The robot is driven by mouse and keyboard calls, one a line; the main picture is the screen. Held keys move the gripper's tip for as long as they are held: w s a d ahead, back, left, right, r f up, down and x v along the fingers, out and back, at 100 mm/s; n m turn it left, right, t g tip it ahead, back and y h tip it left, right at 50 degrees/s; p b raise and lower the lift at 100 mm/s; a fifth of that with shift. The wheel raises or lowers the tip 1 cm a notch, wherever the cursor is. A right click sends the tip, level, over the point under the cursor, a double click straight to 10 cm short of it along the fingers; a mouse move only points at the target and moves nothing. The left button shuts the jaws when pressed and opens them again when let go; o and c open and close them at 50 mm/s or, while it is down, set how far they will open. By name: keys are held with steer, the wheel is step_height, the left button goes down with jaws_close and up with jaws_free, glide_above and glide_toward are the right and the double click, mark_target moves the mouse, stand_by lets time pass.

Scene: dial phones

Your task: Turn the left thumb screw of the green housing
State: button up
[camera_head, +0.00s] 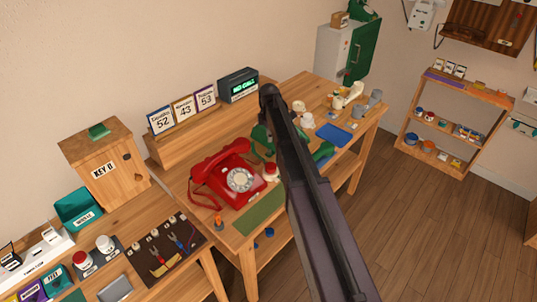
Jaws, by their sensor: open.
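A green body (261,140), which may be the green housing, stands on the wooden workbench (352,153), just right of the red dial phone. My own dark arm crosses in front of it and hides much of it. A green curved piece (323,152) shows on the arm's right side; I cannot tell if it belongs to the same thing. No thumb screw can be made out. My gripper is not visible; only dark arm links show, reaching up over the bench.
A red dial phone (230,177) stands left of the arm. A green mat (259,211) lies in front. A blue tray (333,135) and white cups (307,120) are to the right. Number cards (183,109) and a display box (238,86) line the back shelf. Floor (440,205) at right is clear.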

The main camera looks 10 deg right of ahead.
mark_target(269, 151)
steer(key=shift+f+b, duration=3.75)
steer(key=shift+f, duration=0.25)
jaws_close()
